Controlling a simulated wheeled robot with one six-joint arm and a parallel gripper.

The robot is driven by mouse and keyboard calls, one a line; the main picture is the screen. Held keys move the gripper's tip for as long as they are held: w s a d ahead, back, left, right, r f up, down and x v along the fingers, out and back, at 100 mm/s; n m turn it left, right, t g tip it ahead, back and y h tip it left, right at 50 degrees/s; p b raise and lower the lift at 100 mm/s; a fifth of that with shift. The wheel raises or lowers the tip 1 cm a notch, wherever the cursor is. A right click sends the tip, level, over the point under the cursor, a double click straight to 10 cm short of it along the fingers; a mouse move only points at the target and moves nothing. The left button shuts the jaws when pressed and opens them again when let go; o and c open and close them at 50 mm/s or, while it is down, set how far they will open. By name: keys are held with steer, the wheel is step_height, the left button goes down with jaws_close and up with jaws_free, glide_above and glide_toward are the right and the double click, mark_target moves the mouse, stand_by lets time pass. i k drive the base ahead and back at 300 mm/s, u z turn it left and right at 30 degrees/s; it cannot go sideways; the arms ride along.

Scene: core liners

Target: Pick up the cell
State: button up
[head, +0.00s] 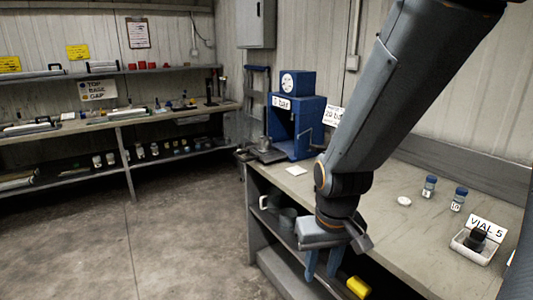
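My gripper (322,266) hangs in front of the bench edge, fingers pointing down. Its two blue fingers are apart with nothing seen between them. No object is labelled as the cell. A small grey metal cylinder (265,144) stands upright on the bench at the left of the blue press (296,118), and may be the cell. It is well up and left of my gripper, not touching it. My arm hides part of the bench right of the press.
The bench (410,230) holds a white disc (404,201), two blue-capped vials (429,187) and a white tray (470,247) with a dark item beside a "VIAL 5" sign (486,229). A yellow object (358,287) lies low near my gripper. Open floor (190,240) extends left.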

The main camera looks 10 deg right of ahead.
mark_target(265, 142)
steer(key=u, duration=0.65)
steer(key=i, duration=0.7)
steer(key=u, duration=0.85)
steer(key=i, duration=1)
steer(key=z, duration=0.5)
steer(key=i, duration=0.8)
steer(key=z, duration=1.4)
steer(key=i, duration=0.85)
steer(key=z, duration=0.2)
